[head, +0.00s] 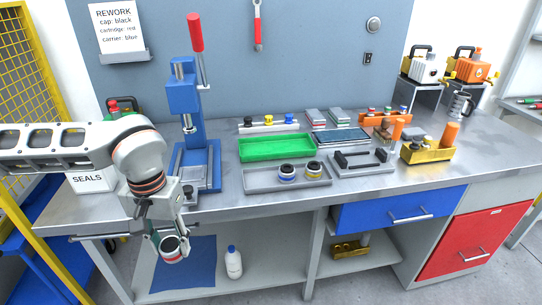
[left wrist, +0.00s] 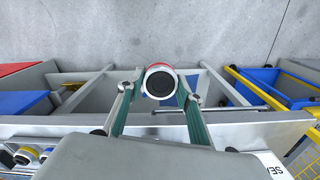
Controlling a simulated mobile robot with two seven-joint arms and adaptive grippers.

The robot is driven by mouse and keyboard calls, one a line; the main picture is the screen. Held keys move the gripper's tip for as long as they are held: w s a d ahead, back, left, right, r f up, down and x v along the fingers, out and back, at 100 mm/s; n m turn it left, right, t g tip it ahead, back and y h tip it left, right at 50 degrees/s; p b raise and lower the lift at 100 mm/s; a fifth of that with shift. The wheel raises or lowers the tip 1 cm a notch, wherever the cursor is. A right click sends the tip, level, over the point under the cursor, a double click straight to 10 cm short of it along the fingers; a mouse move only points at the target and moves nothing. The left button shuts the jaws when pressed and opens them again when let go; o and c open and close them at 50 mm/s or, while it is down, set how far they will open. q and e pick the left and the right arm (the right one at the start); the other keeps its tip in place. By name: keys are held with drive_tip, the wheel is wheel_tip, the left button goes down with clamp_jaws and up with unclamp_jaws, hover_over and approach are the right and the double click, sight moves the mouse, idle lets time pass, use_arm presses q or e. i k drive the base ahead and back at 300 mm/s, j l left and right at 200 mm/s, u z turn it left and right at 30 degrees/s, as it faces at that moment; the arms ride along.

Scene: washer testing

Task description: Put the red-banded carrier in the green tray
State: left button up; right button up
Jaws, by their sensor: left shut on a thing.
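My left gripper (head: 168,240) is shut on the red-banded carrier (head: 171,252), a short white cylinder with a red band and a dark round centre. It holds the carrier in the air in front of the bench's front edge, low and left. In the left wrist view the carrier (left wrist: 160,82) sits between the two green-padded fingers (left wrist: 160,90). The green tray (head: 275,148) lies on the bench, behind and to the right of the gripper, and looks empty. My right gripper is not in view.
A blue press (head: 183,100) with a red handle stands between my left arm and the green tray. A grey tray (head: 260,178) with two banded carriers (head: 287,172) lies in front of the green tray. A white bottle (head: 233,262) stands on the lower shelf.

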sight(283, 149)
drive_tip(key=i+l, duration=0.15)
drive_tip(key=l, duration=0.25)
drive_tip(key=i+l, duration=0.1)
drive_tip(key=l, duration=0.25)
drive_tip(key=i+l, duration=0.15)
drive_tip(key=l, duration=0.25)
drive_tip(key=i+l, duration=0.15)
drive_tip(key=l, duration=0.25)
